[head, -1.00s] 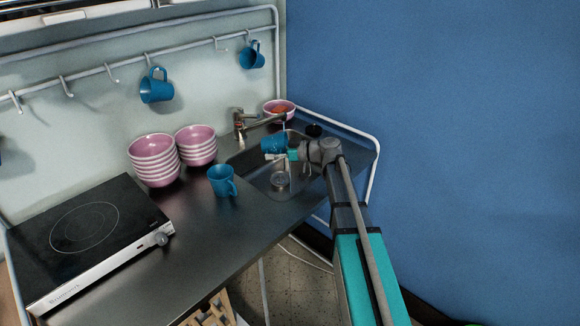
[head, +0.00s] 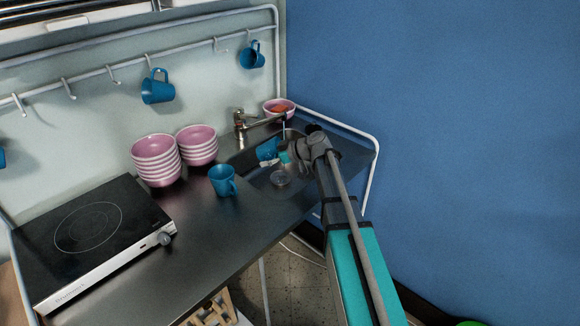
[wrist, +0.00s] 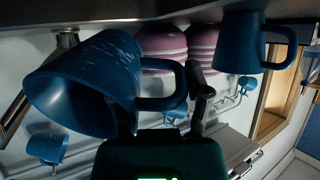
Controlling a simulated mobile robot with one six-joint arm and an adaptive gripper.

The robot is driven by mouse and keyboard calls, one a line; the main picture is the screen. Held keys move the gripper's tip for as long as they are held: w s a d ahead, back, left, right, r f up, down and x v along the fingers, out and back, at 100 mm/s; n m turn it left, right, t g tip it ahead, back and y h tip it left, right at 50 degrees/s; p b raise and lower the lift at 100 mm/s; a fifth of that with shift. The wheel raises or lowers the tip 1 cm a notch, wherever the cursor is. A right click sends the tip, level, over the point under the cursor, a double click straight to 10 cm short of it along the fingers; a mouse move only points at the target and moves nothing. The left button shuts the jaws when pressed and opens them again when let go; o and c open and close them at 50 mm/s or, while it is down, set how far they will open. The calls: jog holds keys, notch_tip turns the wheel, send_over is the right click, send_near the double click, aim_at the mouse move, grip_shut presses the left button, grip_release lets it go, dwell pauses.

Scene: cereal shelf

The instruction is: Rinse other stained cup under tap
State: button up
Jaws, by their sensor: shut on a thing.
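My gripper (head: 286,153) is shut on the handle of a blue cup (head: 267,149) and holds it tilted over the sink (head: 280,180). In the wrist view the held cup (wrist: 85,80) shows pale streaks on its outside, and my gripper (wrist: 165,120) is at its handle. The metal tap (head: 240,121) stands behind the cup, its spout reaching right. A thin pale line hangs below the spout end, perhaps water; I cannot tell if it touches the cup. Another blue cup (head: 222,180) stands upright on the counter left of the sink.
Two stacks of pink bowls (head: 155,160) (head: 197,146) stand left of the tap. A pink bowl with reddish contents (head: 279,107) is behind the sink. A hotplate (head: 92,235) sits at the left. Blue cups (head: 157,87) (head: 252,55) hang on the rail.

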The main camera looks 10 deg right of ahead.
jog(key=shift+a+f+h+p, duration=0.1)
jog(key=shift+h+p, duration=0.2)
jog(key=shift+p, duration=0.15)
jog(key=w+a+f+n+g+h+p, duration=0.1)
jog(key=a+f+g+h+p, duration=0.2)
jog(key=h, duration=0.8)
jog(key=shift+w+a+g+h+p, duration=0.35)
jog(key=shift+a+g+p, duration=0.35)
jog(key=shift+a+p, duration=0.75)
jog(key=shift+d, duration=0.2)
jog(key=shift+p, duration=0.3)
notch_tip(320, 180, up, 7)
jog(key=p, duration=0.7)
notch_tip(320, 180, down, 7)
jog(key=b, duration=0.7)
